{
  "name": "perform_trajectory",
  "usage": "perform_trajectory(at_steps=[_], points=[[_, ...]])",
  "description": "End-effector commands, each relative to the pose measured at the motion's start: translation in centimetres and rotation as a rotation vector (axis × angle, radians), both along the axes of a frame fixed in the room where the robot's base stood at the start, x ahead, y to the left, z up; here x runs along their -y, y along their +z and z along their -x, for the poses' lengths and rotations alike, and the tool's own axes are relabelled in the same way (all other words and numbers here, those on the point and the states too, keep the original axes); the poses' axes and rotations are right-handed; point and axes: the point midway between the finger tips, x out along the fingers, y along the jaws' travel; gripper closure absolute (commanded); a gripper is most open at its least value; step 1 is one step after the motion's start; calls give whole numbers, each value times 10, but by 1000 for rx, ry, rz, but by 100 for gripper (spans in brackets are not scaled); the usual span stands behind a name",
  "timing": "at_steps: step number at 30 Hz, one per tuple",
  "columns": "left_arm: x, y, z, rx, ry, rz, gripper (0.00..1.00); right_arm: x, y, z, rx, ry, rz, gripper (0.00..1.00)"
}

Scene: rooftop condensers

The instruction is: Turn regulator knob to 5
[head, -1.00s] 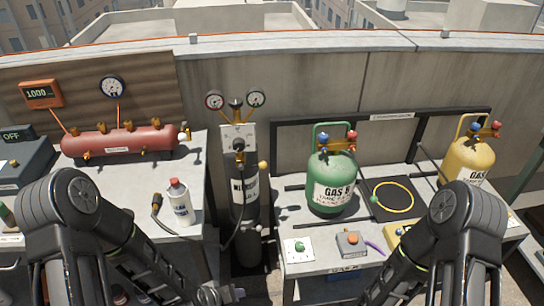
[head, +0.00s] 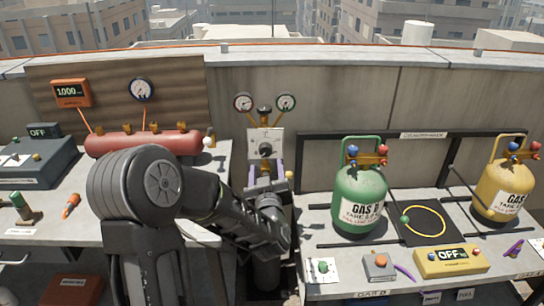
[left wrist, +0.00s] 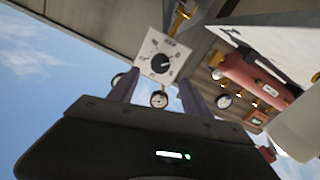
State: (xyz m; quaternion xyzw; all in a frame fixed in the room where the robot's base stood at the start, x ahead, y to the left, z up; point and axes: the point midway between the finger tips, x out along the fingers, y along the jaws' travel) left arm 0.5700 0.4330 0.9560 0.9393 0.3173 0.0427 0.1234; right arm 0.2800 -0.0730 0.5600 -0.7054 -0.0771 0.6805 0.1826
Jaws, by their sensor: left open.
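The regulator's white panel (head: 257,133) stands on top of the dark cylinder, below two round gauges. Its black knob (head: 265,151) is at the panel's middle; it also shows in the left wrist view (left wrist: 160,64). The panel's dial marks are too small to read. My left gripper (head: 265,172) is just below and in front of the knob, its two fingers apart with nothing between them. In the left wrist view the fingers (left wrist: 158,88) point toward the panel, apart from the knob. My arm hides most of the cylinder. My right gripper is out of view.
A red tank (head: 130,142) with a gauge lies on the left bench. On the right bench stand a green gas cylinder (head: 360,205), a yellow one (head: 500,200) and a yellow box reading OFF (head: 450,261). A concrete wall (head: 340,105) runs behind.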

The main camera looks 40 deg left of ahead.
Motion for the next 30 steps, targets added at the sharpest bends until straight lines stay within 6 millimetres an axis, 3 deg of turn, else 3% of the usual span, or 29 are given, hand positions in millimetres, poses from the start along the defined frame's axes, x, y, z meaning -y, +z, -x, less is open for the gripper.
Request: perform_trajectory(at_steps=[5,18,30], points=[[-7,0,-9,-1,0,1,43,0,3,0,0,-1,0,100],[-43,0,-57,-1,-1,2,43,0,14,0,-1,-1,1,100],[-46,-1,-62,-1,-2,2,46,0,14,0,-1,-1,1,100]])
